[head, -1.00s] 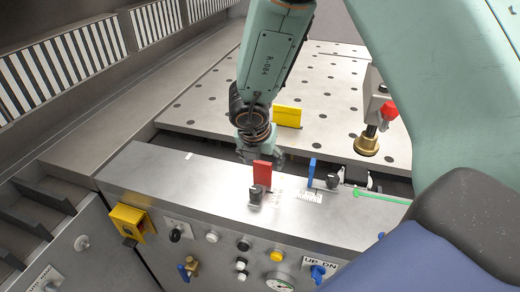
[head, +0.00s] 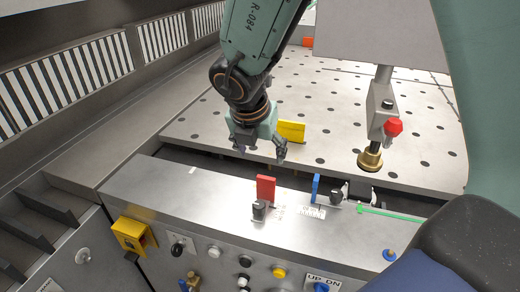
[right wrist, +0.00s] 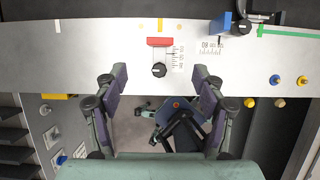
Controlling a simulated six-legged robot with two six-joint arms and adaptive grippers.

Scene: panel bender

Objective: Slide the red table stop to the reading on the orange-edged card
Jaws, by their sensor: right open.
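The red table stop (head: 265,188) stands upright on the steel front ledge, with a black knob (head: 258,210) in front of it. In the right wrist view the red stop (right wrist: 160,42) lies ahead of the fingers, with its black knob (right wrist: 159,70) and a printed scale (right wrist: 174,60) beside it; its exact reading is too small to tell. My right gripper (head: 261,154) is open and empty, above and behind the stop, apart from it. Its spread fingers (right wrist: 160,76) flank the knob in the wrist view. I cannot make out an orange-edged card. My left gripper is not in view.
A blue stop (head: 315,188) with its own scale stands right of the red one. A yellow block (head: 291,132) sits on the perforated table (head: 350,110). A brass-footed post with a red knob (head: 393,127) hangs at right. Buttons line the front panel.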

